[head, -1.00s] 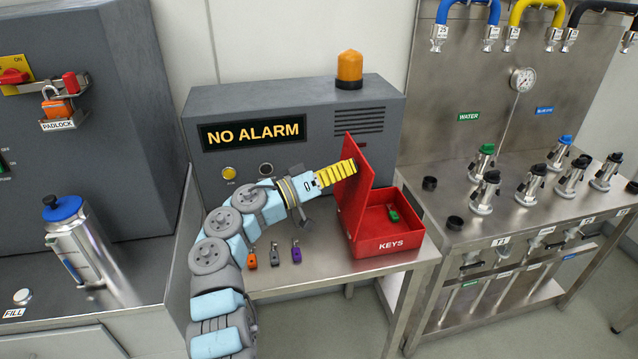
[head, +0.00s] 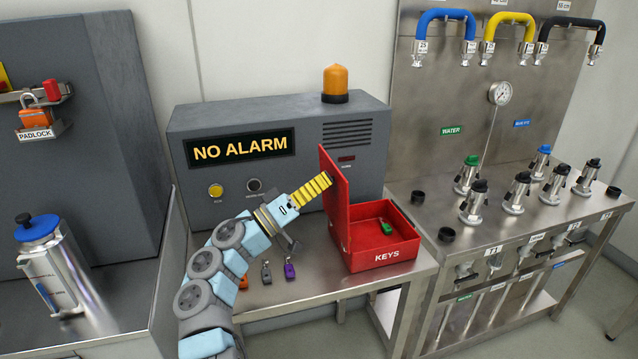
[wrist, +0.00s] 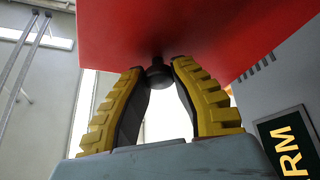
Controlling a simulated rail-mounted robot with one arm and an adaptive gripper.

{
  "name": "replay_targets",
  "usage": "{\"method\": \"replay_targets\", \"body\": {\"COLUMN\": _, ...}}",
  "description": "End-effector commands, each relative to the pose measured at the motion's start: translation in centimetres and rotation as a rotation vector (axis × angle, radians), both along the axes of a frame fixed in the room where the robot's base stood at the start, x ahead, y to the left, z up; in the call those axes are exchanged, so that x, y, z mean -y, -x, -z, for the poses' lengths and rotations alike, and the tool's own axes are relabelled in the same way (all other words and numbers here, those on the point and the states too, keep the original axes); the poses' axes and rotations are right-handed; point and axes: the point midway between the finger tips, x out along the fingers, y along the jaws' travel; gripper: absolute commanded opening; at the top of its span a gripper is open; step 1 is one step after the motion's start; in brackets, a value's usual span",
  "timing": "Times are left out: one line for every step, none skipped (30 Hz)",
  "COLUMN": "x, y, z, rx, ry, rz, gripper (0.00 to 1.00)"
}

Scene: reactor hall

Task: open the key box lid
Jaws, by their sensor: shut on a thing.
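The red key box (head: 385,246), labelled KEYS, sits on the metal table below the alarm panel. Its lid (head: 337,200) stands raised, about upright, along the box's left side. A green-tagged key (head: 385,228) lies inside the box. My gripper (head: 328,181) reaches the lid from the left. In the wrist view its yellow fingers (wrist: 159,80) are shut on a small dark knob (wrist: 158,72) on the red lid (wrist: 185,30). The fingertips are partly hidden behind the lid in the head view.
Orange, grey and purple key tags (head: 289,269) lie on the table left of the box. The alarm panel (head: 280,150) with its orange beacon (head: 336,82) stands close behind. A steel valve bench (head: 500,240) is at the right, and a steel jug (head: 55,262) at the left.

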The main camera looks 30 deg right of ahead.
Motion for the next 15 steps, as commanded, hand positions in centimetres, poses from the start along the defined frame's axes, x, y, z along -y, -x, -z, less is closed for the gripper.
{"method": "replay_targets", "body": {"x": 0.00, "y": 0.04, "z": -0.17, "rx": 0.001, "ry": 0.002, "rz": 0.000, "gripper": 0.00}}
{"method": "replay_targets", "body": {"x": 0.00, "y": 0.04, "z": -0.17, "rx": 0.002, "ry": 0.001, "rz": 0.001, "gripper": 0.00}}
{"method": "replay_targets", "body": {"x": 0.00, "y": 0.04, "z": -0.17, "rx": 0.002, "ry": 0.001, "rz": 0.001, "gripper": 0.30}}
{"method": "replay_targets", "body": {"x": -0.01, "y": 0.04, "z": -0.17, "rx": 0.002, "ry": 0.001, "rz": 0.001, "gripper": 0.39}}
{"method": "replay_targets", "body": {"x": -0.01, "y": 0.04, "z": -0.17, "rx": 0.002, "ry": 0.001, "rz": 0.001, "gripper": 0.47}}
{"method": "replay_targets", "body": {"x": 0.00, "y": 0.04, "z": -0.15, "rx": 0.002, "ry": 0.001, "rz": 0.001, "gripper": 0.55}}
{"method": "replay_targets", "body": {"x": -0.01, "y": 0.03, "z": -0.13, "rx": 0.002, "ry": 0.001, "rz": 0.001, "gripper": 0.55}}
{"method": "replay_targets", "body": {"x": -0.01, "y": 0.03, "z": -0.11, "rx": 0.001, "ry": 0.001, "rz": 0.000, "gripper": 0.55}}
{"method": "replay_targets", "body": {"x": -0.01, "y": 0.02, "z": -0.11, "rx": 0.001, "ry": 0.001, "rz": 0.000, "gripper": 0.55}}
{"method": "replay_targets", "body": {"x": -0.01, "y": 0.02, "z": -0.10, "rx": 0.001, "ry": 0.001, "rz": 0.000, "gripper": 0.55}}
{"method": "replay_targets", "body": {"x": -0.01, "y": 0.02, "z": -0.08, "rx": 0.001, "ry": 0.001, "rz": 0.000, "gripper": 0.55}}
{"method": "replay_targets", "body": {"x": -0.01, "y": 0.02, "z": -0.08, "rx": 0.001, "ry": 0.001, "rz": 0.000, "gripper": 0.55}}
{"method": "replay_targets", "body": {"x": -0.01, "y": 0.02, "z": -0.07, "rx": 0.001, "ry": 0.001, "rz": 0.000, "gripper": 0.55}}
{"method": "replay_targets", "body": {"x": -0.01, "y": 0.01, "z": -0.06, "rx": 0.001, "ry": 0.001, "rz": 0.000, "gripper": 0.55}}
{"method": "replay_targets", "body": {"x": -0.04, "y": 0.02, "z": -0.05, "rx": 0.001, "ry": 0.001, "rz": 0.000, "gripper": 0.55}}
